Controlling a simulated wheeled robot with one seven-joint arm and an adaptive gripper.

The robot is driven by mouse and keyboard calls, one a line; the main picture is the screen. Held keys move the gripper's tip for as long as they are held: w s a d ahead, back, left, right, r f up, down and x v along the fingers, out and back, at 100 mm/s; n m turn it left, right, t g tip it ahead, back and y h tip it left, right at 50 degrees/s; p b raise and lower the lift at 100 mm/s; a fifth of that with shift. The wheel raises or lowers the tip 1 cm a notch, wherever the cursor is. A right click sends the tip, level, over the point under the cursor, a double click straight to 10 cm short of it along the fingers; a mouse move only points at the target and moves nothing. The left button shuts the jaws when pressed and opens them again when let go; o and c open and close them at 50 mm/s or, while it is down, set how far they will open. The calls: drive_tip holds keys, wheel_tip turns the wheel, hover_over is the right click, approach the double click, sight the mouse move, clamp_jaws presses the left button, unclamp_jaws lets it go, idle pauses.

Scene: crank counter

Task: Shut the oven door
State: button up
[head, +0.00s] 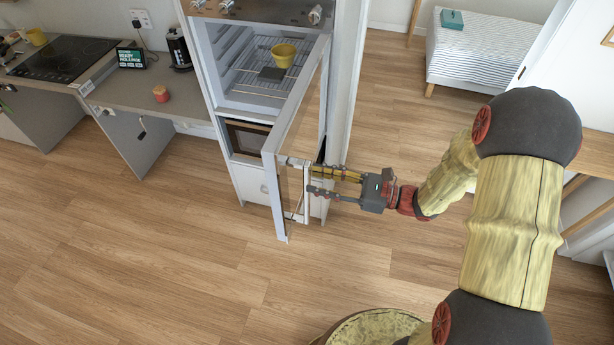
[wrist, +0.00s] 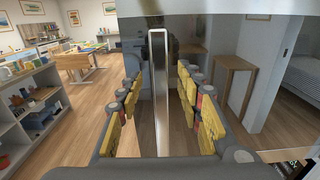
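The oven door (head: 299,107) stands open, swung out from the oven (head: 262,75) toward the camera, with its free edge at the lower left. A pale upright handle (head: 305,205) shows on its outer side. My gripper (head: 311,180) reaches in from the right at the handle. In the wrist view the fingers (wrist: 158,108) are apart, with an upright metallic bar (wrist: 158,85) between them. Gaps show on both sides of the bar, so the fingers look open around it. I cannot tell whether either finger touches it.
Inside the oven, a yellow pot (head: 284,54) and a dark flat item (head: 272,73) sit on the rack. A counter (head: 140,92) with a red jar (head: 161,94) and a kettle (head: 179,48) stands left. The wooden floor (head: 150,245) before the oven is clear.

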sight(310, 179)
drive_tip(key=shift+x, duration=1.8)
drive_tip(key=shift+c, duration=0.6)
drive_tip(key=c, duration=0.8)
clamp_jaws()
